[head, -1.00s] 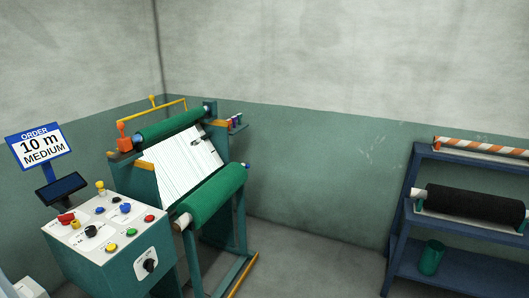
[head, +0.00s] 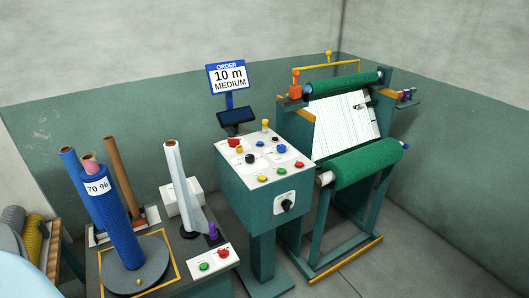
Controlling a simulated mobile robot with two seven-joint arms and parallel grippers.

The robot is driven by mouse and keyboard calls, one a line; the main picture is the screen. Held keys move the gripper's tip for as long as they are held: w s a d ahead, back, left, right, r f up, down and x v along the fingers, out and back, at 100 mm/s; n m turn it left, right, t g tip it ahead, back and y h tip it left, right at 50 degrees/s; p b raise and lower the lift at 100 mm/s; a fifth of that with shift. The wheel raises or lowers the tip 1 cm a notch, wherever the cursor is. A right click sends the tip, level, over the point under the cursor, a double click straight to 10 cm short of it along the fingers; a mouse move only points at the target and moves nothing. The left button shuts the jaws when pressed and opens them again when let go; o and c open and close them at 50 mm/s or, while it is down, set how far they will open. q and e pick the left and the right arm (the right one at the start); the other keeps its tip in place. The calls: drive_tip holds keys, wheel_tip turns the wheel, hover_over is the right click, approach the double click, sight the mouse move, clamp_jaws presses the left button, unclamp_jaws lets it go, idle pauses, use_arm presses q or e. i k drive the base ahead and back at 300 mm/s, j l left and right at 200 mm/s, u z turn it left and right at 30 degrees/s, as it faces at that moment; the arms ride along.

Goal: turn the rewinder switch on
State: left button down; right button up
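The rewinder (head: 345,125) stands right of centre, with a green netting roll (head: 366,163) at its front and a second green roll (head: 340,85) higher up. Its teal control console (head: 243,187) stands to its left. A black rotary switch (head: 288,205) on a white plate is on the console's front face; its setting is too small to tell. The console's top panel (head: 262,160) carries several red, yellow, blue, green and black buttons and knobs. Neither gripper is in view.
An order sign (head: 228,77) reads "10 m MEDIUM" above a dark screen (head: 237,116). Floor at lower right is clear.

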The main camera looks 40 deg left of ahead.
sight(233, 142)
drive_tip(key=u, duration=1.4)
